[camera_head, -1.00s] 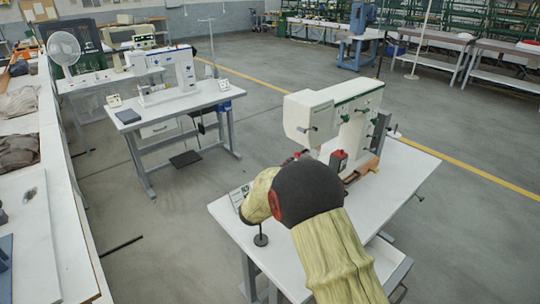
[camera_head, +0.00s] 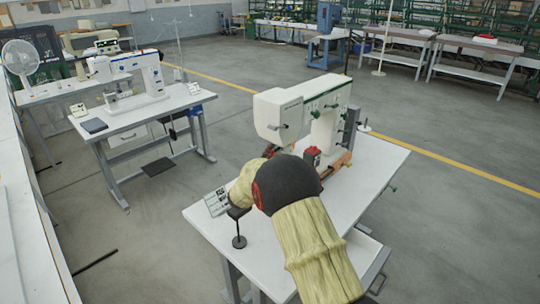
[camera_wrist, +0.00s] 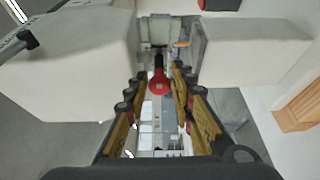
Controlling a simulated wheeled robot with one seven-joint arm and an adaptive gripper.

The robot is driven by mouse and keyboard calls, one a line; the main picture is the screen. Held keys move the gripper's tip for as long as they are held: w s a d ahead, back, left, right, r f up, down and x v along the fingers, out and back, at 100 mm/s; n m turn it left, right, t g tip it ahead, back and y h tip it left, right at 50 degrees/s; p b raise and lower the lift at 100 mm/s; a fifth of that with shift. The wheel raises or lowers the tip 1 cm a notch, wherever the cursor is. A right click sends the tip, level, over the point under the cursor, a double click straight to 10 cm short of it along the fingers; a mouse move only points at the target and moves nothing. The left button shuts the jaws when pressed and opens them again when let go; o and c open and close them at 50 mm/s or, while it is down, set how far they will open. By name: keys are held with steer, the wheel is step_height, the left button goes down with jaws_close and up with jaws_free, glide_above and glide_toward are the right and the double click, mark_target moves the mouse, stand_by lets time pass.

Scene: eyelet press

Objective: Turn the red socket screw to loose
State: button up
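The white eyelet press (camera_head: 305,105) stands on a white table (camera_head: 370,180), with green-tipped knobs on its side. In the wrist view, a red round part on a dark stem (camera_wrist: 160,82), seemingly the red socket screw, shows in the gap between my fingers. My gripper (camera_wrist: 160,75) is open, with its yellow-and-black fingers on either side of this red part. I cannot tell whether they touch it. In the head view, my arm covers the gripper and the screw. White press parts (camera_wrist: 85,60) flank the fingers in the wrist view.
A label card (camera_head: 217,202) and a small black stand (camera_head: 239,241) are close to my arm on the left. A wooden block (camera_wrist: 297,108) is at right in the wrist view. The table's right part is clear.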

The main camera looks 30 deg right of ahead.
steer(key=shift+c, duration=0.3)
jaws_close()
